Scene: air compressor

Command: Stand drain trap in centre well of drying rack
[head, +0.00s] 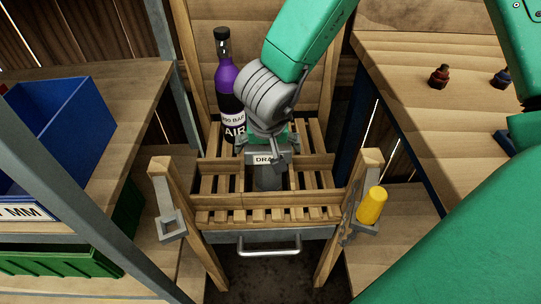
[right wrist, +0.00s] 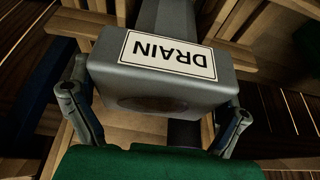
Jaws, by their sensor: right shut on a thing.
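The drain trap (head: 270,180) is a grey block with a white DRAIN label and a narrower grey part below it. My right gripper (head: 268,152) is shut on it from above. In the right wrist view the fingers flank the grey body of the drain trap (right wrist: 160,88), and its label reads upside down. The slatted wooden drying rack (head: 232,200) is under and around it. The trap looks roughly upright in the middle section, between two dividers. I cannot tell whether its lower end touches the rack floor. My left gripper is not in view.
A purple and black AIR bottle (head: 229,92) stands at the rack's back left. A yellow cylinder (head: 371,206) is at the right post, and a grey square bracket (head: 171,222) at the left post. A blue bin (head: 62,130) is left; small fittings (head: 438,76) lie on the right bench.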

